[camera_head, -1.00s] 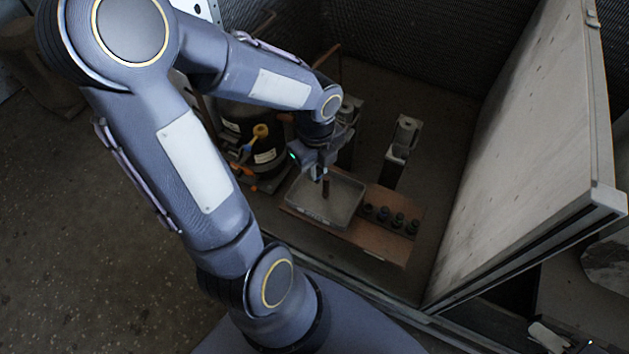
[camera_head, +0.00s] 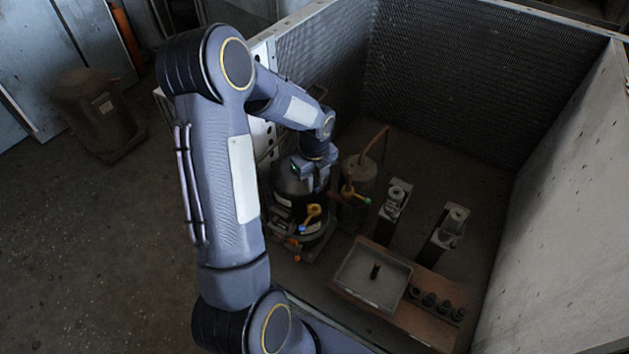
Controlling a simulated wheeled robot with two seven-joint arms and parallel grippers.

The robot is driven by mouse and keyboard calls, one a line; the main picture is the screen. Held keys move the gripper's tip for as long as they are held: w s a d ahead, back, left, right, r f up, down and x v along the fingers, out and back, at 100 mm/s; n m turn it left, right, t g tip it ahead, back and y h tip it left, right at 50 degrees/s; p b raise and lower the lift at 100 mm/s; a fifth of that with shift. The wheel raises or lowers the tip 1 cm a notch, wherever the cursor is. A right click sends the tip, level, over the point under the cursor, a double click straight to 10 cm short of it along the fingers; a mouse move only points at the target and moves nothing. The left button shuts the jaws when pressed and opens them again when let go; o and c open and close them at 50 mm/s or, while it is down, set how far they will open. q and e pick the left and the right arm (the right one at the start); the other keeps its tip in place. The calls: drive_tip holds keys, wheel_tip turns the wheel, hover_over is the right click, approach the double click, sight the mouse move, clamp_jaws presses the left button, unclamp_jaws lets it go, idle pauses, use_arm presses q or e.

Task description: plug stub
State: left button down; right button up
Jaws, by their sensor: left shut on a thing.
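My left gripper (camera_head: 318,186) is over the black vessel (camera_head: 287,181) at the left of the housing. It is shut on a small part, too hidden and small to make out. A short brown stub (camera_head: 336,196) shows close beside the gripper; I cannot tell whether they touch. Several dark round plugs (camera_head: 430,299) stand in a row on the board, right of the tray. My right gripper is not in view.
A yellow-handled valve (camera_head: 313,211) is on the black vessel's front. A second vessel (camera_head: 360,172) with a bent copper pipe (camera_head: 377,142) stands behind. Two grey blocks (camera_head: 396,196) (camera_head: 449,226) stand right. The pale panel (camera_head: 560,210) closes the right side. Floor between is free.

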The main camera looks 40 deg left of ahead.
sight(314, 194)
use_arm(q)
drive_tip(key=shift+f+b, duration=2.85)
drive_tip(key=shift+f, duration=0.65)
drive_tip(key=shift+r+p, duration=0.25)
drive_tip(key=shift+p, duration=0.05)
drive_tip(key=shift+f, duration=0.1)
drive_tip(key=shift+f+b, duration=0.35)
drive_tip(key=shift+f, duration=0.6)
drive_tip(key=shift+f, duration=0.3)
drive_tip(key=shift+f, duration=0.1)
drive_tip(key=c, duration=0.8)
unclamp_jaws()
drive_tip(key=shift+o, duration=0.2)
